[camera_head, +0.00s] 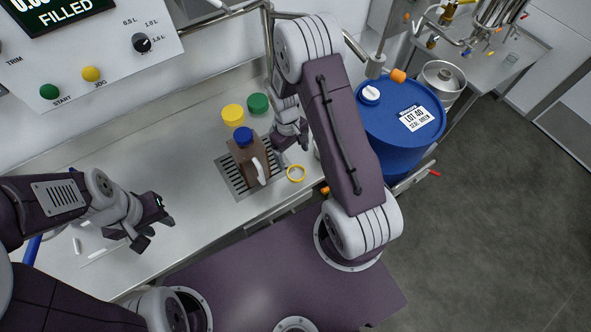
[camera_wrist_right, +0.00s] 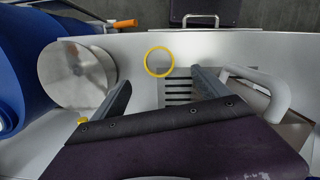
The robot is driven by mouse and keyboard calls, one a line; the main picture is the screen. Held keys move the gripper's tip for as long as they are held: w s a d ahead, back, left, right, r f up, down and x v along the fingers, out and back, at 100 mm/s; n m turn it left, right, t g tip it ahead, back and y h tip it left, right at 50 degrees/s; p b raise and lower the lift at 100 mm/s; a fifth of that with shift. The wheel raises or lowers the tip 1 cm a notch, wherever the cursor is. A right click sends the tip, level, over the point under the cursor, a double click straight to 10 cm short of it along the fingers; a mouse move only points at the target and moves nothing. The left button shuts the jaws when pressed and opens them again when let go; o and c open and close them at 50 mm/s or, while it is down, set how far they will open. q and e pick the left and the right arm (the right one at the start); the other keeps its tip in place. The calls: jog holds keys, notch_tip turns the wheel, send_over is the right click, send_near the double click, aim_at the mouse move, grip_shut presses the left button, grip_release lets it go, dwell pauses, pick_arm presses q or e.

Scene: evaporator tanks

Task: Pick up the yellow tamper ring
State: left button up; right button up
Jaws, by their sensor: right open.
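The yellow tamper ring (camera_head: 296,181) lies flat on the steel counter, just right of the brown jug and near the counter's front edge. In the right wrist view the ring (camera_wrist_right: 159,75) shows whole and empty, beyond and between the two finger tips. My right gripper (camera_head: 291,140) is open above the counter, behind the ring in the head view, with nothing between its fingers (camera_wrist_right: 160,90). My left gripper (camera_head: 153,222) hangs open and empty over the left part of the counter, well away from the ring.
The brown jug (camera_head: 246,174) with blue cap and white handle (camera_wrist_right: 270,95) stands on a slotted drain grate (camera_head: 228,170). A yellow lid (camera_head: 232,114) and a green lid (camera_head: 258,103) are behind it. A blue drum (camera_head: 385,133) stands at right. The counter's middle left is clear.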

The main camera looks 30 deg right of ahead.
aim_at(296, 174)
jog(key=f, duration=0.3)
jog(key=shift+s+d+f, duration=0.2)
jog(key=shift+s, duration=0.05)
jog(key=shift+w+f, duration=0.1)
jog(key=shift+f, duration=0.25)
jog(key=f, duration=0.4)
jog(key=shift+s+d+f+p, duration=0.1)
jog(key=shift+s+f+p, duration=0.2)
jog(key=shift+s+f, duration=0.1)
jog(key=shift+f, duration=0.15)
jog(key=c, duration=1.4)
